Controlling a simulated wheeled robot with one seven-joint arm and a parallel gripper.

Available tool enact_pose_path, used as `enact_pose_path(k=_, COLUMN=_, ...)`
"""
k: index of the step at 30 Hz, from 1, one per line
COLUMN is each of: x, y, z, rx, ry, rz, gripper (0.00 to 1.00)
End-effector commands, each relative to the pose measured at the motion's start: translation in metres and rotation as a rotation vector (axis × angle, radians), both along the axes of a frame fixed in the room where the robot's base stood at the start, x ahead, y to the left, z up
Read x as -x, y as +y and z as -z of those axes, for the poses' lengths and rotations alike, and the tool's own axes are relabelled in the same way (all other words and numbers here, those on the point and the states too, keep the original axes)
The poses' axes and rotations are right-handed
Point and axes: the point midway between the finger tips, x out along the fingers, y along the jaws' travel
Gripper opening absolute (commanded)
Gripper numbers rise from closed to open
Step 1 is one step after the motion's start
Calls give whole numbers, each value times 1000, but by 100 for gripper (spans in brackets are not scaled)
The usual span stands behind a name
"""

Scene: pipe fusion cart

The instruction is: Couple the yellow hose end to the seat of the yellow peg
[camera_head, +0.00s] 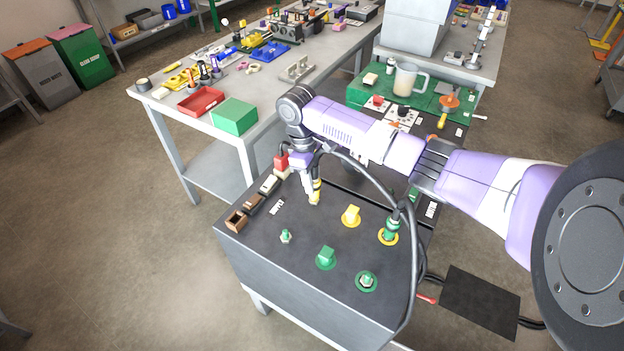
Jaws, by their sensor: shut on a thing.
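My gripper (311,186) is shut on the yellow hose end (316,194), low over the back part of the dark cart top (310,287). The hose end points down; whether its tip touches the top is not clear. A grey hose (380,176) arcs from near my gripper to the right and down past the cart's right side. A yellow peg (352,214) stands on a yellow round base to the right of my gripper, apart from it. Further right, a green fitting with a dark upper part (391,229) stands upright in a yellow ring (386,241).
A green block peg (326,256), a green ringed fitting (366,280) and a small green fitting (286,236) stand on the cart's front. Brown and dark boxes (237,219) line its left edge. A cluttered table (273,86) stands behind.

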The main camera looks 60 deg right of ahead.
Motion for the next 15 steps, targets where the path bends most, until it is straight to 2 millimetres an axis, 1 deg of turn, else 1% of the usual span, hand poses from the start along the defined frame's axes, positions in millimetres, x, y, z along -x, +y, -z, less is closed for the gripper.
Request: enact_pose_path(k=15, x=0, y=0, z=12, rx=-1, ry=-1, rz=0, gripper=0)
